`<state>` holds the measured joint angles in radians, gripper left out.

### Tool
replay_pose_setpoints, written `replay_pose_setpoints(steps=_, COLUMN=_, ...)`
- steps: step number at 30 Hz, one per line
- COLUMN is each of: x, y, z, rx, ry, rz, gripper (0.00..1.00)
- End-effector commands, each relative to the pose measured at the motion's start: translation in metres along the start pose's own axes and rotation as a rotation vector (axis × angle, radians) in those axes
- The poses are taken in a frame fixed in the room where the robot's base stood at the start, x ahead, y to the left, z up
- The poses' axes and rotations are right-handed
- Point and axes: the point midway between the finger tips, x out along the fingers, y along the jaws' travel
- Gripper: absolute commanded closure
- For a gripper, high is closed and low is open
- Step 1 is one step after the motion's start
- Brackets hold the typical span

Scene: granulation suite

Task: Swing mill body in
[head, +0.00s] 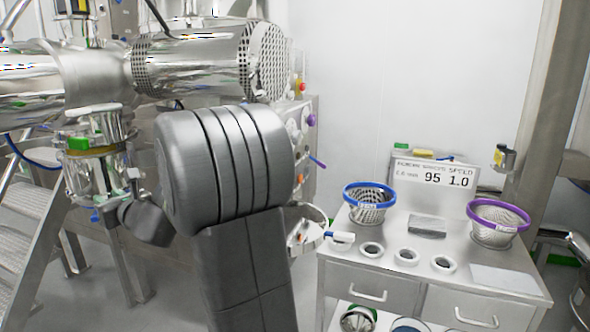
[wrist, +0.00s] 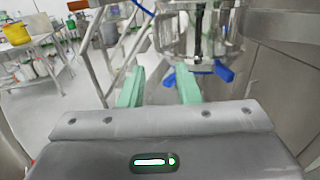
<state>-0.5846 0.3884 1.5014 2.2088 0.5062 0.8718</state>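A stainless steel cylindrical assembly (head: 92,170), which looks like the mill body, hangs under the horizontal steel drum at the left of the head view. It has green parts, a brass-coloured band and a blue handle low down. In the wrist view its steel cylinder (wrist: 200,32) is at the top, with blue handles (wrist: 223,72) below. My gripper (wrist: 158,88) has two pale green fingers, apart, with nothing visibly held between them. A blue handle shows just beyond the fingers; I cannot tell whether they touch it. In the head view my dark wrist is just right of the assembly.
A steel cabinet (head: 375,290) at right bears a blue-rimmed basket (head: 369,205), a purple-rimmed basket (head: 497,224), several rings and a sign (head: 436,173). Metal steps (head: 30,225) stand at left.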

Motion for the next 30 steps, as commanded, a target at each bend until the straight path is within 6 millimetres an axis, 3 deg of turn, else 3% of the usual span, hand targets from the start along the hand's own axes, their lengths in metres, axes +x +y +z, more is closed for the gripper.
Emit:
replay_pose_setpoints(steps=15, x=-0.098, y=-0.037, z=0.004, rx=0.001, ry=0.000, rz=-0.004, gripper=0.70)
replay_pose_setpoints(steps=21, x=-0.120, y=-0.050, z=0.002, rx=0.000, ry=0.000, rz=0.036, gripper=0.70)
replay_pose_setpoints(steps=30, x=-0.134, y=-0.057, z=0.001, rx=0.000, ry=0.000, rz=0.077, gripper=0.70)
